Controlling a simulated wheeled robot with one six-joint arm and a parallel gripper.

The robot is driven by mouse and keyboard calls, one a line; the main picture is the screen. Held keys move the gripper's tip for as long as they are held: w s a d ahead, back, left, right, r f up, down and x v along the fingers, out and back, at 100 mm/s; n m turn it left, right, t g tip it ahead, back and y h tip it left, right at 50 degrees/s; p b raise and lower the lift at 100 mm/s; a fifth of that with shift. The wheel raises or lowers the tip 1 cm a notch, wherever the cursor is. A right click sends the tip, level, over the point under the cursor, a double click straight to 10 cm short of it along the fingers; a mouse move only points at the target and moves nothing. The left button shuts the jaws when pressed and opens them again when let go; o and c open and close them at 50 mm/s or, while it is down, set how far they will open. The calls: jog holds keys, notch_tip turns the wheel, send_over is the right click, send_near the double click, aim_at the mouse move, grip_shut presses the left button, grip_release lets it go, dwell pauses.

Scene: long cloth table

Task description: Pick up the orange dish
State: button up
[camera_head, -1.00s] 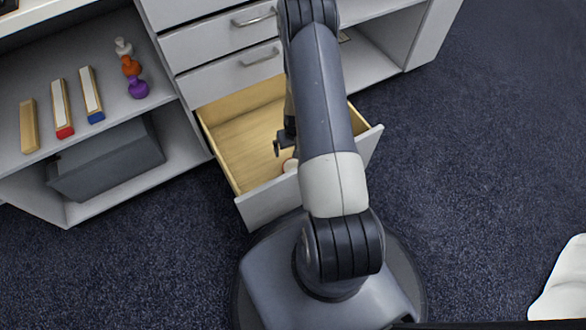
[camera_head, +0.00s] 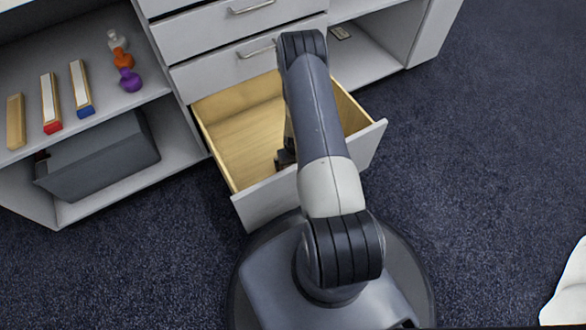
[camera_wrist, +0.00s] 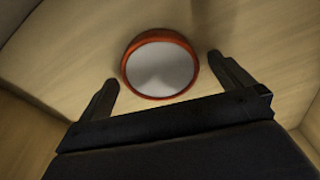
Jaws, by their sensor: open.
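The orange dish (camera_wrist: 160,64) lies on the drawer's wooden floor in the wrist view. It is round, with an orange rim and a pale grey-white inside. My gripper (camera_wrist: 166,88) is open, with one finger at the lower left of the dish and the other at its right. The dish sits between and slightly beyond the fingertips, and no finger is clearly touching it. In the head view my gripper (camera_head: 284,158) is inside the open drawer (camera_head: 235,140), partly hidden by my arm. The dish is hidden in that view.
The drawer's walls stand close around my gripper, with its grey front panel (camera_head: 262,204) nearest. At left, a shelf holds several small items, including a purple piece (camera_head: 130,80), above a dark grey bin (camera_head: 98,155). Closed drawers (camera_head: 230,32) are above.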

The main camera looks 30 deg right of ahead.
jog(key=shift+w+f, duration=0.1)
jog(key=shift+f, duration=0.4)
jog(key=shift+r, duration=0.1)
jog(key=c, duration=1.4)
